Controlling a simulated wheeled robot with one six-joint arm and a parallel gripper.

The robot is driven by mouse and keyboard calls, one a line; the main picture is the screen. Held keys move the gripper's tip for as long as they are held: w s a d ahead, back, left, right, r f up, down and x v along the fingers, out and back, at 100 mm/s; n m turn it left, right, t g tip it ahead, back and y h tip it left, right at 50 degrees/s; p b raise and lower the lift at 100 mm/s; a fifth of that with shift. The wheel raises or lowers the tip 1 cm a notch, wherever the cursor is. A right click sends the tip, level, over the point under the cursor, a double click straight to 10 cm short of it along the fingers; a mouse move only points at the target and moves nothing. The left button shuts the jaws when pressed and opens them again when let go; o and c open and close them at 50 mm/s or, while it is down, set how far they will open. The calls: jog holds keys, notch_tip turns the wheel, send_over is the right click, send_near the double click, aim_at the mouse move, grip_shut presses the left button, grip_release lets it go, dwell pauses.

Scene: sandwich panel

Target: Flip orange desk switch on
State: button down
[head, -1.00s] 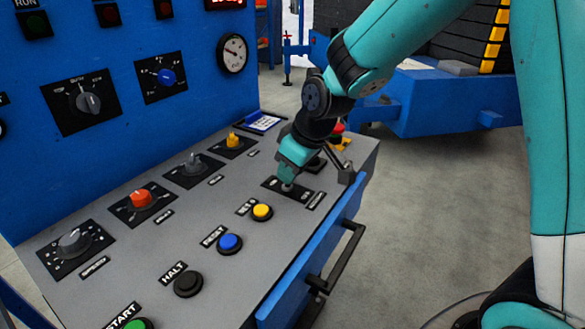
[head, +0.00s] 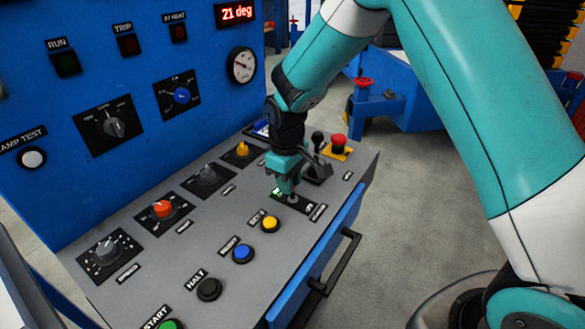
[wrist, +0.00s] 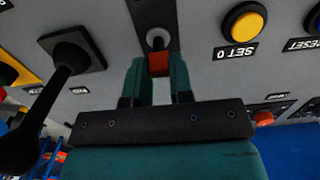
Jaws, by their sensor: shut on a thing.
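The orange desk switch shows in the wrist view as an orange lever tip (wrist: 159,63) beside a round grey collar (wrist: 157,40) on a black plate. In the head view its black plate (head: 303,205) lies on the grey desk panel, and the lever is hidden by my gripper. My gripper (head: 284,192) points down at the left part of this plate. In the wrist view the two teal fingers (wrist: 160,76) are closed on the orange tip from both sides. The small markings at the plate's ends are too small to read surely.
A black-knobbed lever (head: 318,139) and a red mushroom button (head: 339,141) stand close behind my gripper. A yellow button (head: 270,224) is in front of the switch. Several knobs line the desk's back. A handle (head: 340,262) sticks out at the front edge.

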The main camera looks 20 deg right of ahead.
aim_at(286, 197)
jog(key=shift+w, duration=0.1)
jog(key=c, duration=1)
grip_release()
notch_tip(286, 197, up, 18)
jog(key=shift+w+a+f+p, duration=0.25)
jog(key=shift+w+p, duration=0.05)
